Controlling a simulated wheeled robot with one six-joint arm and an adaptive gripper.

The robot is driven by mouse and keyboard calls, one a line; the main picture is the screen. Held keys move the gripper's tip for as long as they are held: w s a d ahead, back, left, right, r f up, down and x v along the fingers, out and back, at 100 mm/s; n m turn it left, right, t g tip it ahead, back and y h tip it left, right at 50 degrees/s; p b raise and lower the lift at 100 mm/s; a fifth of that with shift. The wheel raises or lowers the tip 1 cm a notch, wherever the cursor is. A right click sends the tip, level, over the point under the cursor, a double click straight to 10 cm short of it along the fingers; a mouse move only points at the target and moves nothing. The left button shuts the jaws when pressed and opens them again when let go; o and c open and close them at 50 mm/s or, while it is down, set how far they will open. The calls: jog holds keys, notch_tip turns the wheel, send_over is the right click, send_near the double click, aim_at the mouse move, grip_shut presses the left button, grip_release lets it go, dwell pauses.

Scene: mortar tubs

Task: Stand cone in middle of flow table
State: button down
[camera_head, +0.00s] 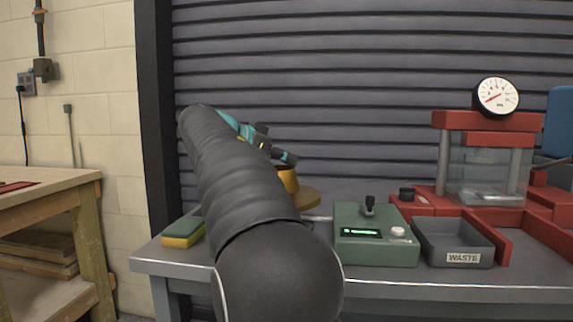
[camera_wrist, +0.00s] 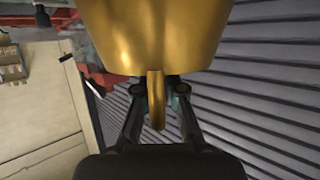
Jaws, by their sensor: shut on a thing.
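The brass cone (camera_wrist: 150,35) fills the top of the wrist view, and its handle tab stands between the fingers of my gripper (camera_wrist: 156,92). My gripper is shut on that handle. The cone looks roughly upright in the head view.
A green control box (camera_head: 375,236) with a lever stands right of the flow table. Beside it are a grey waste tray (camera_head: 455,243) and a red press (camera_head: 485,125) with a gauge. A green-yellow sponge (camera_head: 184,232) lies at the bench's left end. A shutter wall rises behind.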

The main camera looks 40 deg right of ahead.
jog(key=shift+f, duration=0.5)
jog(key=shift+f, duration=0.2)
jog(key=c, duration=1.3)
grip_release()
jog(key=shift+r, duration=0.2)
jog(key=v, duration=1.2)
jog(key=shift+s, duration=0.1)
